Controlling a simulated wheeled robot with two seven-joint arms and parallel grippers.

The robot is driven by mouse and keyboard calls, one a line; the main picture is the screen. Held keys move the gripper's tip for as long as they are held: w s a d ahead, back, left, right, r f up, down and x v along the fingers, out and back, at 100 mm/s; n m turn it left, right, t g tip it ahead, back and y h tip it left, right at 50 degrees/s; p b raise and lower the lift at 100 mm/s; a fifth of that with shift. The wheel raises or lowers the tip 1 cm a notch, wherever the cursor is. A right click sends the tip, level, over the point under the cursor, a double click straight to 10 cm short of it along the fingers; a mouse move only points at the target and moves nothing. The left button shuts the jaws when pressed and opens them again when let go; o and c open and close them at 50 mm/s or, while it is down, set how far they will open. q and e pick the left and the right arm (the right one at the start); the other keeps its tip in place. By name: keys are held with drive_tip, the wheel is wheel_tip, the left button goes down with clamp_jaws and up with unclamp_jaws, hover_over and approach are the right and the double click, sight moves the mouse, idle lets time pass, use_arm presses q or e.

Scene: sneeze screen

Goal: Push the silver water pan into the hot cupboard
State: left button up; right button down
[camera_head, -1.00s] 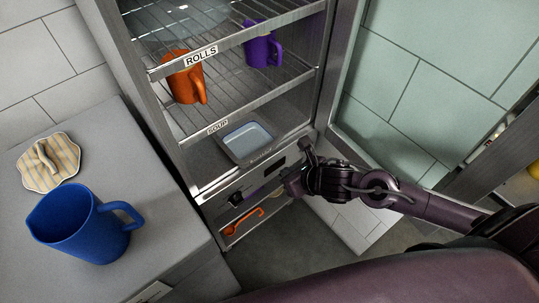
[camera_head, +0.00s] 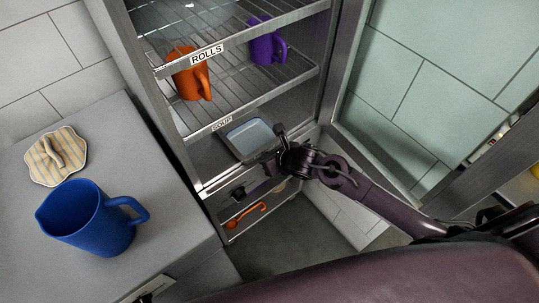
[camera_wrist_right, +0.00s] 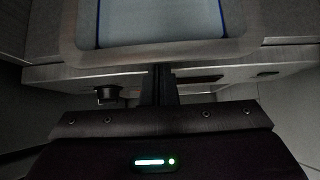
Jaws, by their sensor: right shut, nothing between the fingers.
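The silver water pan (camera_head: 236,148), with pale blue water in it, sits on the floor of the hot cupboard (camera_head: 184,133), below the SOUP shelf, near the open front. In the right wrist view the pan's near rim (camera_wrist_right: 160,53) crosses the top of the picture. My right gripper (camera_head: 270,157) is shut and empty, low at the cupboard's front. Its fingers (camera_wrist_right: 160,82) point at the middle of the near rim, very close to it; I cannot tell whether they touch. The gripper hides the pan's near right corner. My left gripper is not in view.
An orange mug (camera_head: 188,78) and a purple mug (camera_head: 267,46) stand on the wire shelves. The glass door (camera_head: 425,75) stands open at right. An orange ladle (camera_head: 246,215) shows below. A blue jug (camera_head: 88,222) and a striped pad (camera_head: 55,158) are on the left counter.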

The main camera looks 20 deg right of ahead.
drive_tip(key=shift+w, duration=0.1)
drive_tip(key=b, duration=0.7)
approach(244, 134)
drive_tip(key=x, duration=0.5)
drive_tip(key=shift+f, duration=0.35)
drive_tip(key=shift+w+a+r, duration=0.1)
drive_tip(key=shift+w+a, duration=0.05)
drive_tip(key=shift+w, duration=0.15)
